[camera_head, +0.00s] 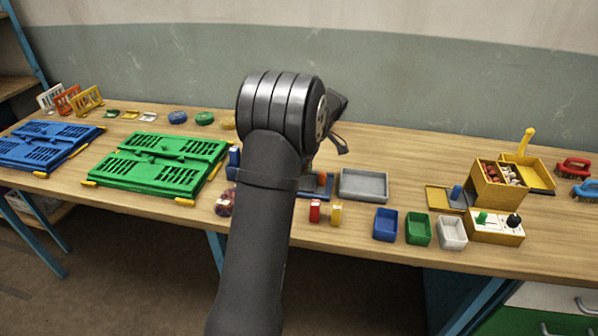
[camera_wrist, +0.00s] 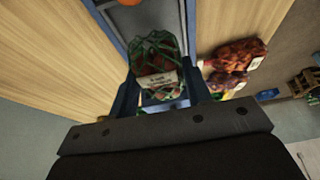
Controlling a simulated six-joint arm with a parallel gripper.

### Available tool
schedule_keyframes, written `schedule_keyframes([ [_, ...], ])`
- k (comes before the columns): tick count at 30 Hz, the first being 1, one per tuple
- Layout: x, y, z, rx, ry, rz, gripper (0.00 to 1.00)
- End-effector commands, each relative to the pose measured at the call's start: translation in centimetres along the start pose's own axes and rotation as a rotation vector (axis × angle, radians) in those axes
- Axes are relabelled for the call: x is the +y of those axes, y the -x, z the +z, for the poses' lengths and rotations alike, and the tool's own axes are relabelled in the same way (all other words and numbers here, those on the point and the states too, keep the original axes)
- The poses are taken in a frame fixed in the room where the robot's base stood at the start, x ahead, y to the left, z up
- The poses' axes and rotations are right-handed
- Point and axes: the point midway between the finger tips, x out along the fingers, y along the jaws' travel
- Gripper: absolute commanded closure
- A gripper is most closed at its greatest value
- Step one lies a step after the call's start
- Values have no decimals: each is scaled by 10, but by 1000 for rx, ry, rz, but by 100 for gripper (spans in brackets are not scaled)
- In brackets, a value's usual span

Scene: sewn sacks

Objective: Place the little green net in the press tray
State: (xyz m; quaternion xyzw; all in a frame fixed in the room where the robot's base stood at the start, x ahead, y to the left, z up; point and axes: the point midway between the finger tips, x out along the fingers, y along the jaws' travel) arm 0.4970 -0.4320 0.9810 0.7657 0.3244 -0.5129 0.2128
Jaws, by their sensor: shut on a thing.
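The little green net (camera_wrist: 157,52), with reddish-brown contents and a white label, is between the two blue fingers of my gripper (camera_wrist: 160,88) in the wrist view. The gripper is shut on it. Beyond the net lies a grey surface with blue side rails (camera_wrist: 128,24), which looks like the press tray. I cannot tell whether the net touches it. In the head view my arm hides the net and most of the press; a part of its blue base (camera_head: 318,190) shows right of the arm.
Red net sacks (camera_wrist: 236,54) lie right of the press in the wrist view. In the head view a grey tray (camera_head: 363,184), small blue (camera_head: 386,224) and green (camera_head: 418,229) bins stand to the right. A green folding board (camera_head: 158,163) lies to the left.

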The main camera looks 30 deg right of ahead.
Motion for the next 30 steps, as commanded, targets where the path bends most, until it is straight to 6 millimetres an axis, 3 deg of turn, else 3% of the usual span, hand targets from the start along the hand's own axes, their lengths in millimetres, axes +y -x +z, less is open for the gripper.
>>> schedule_keyframes([
  [5, 2, -10, -1, 0, -1, 0, 81],
  [12, 2, -40, 12, 0, -2, 0, 81],
  [23, 2, -44, 14, 0, -1, 1, 81],
  [24, 2, -44, 14, 0, -1, 1, 52],
  [27, 2, -44, 14, 0, -1, 1, 34],
  [30, 2, -44, 14, 0, -1, 1, 34],
])
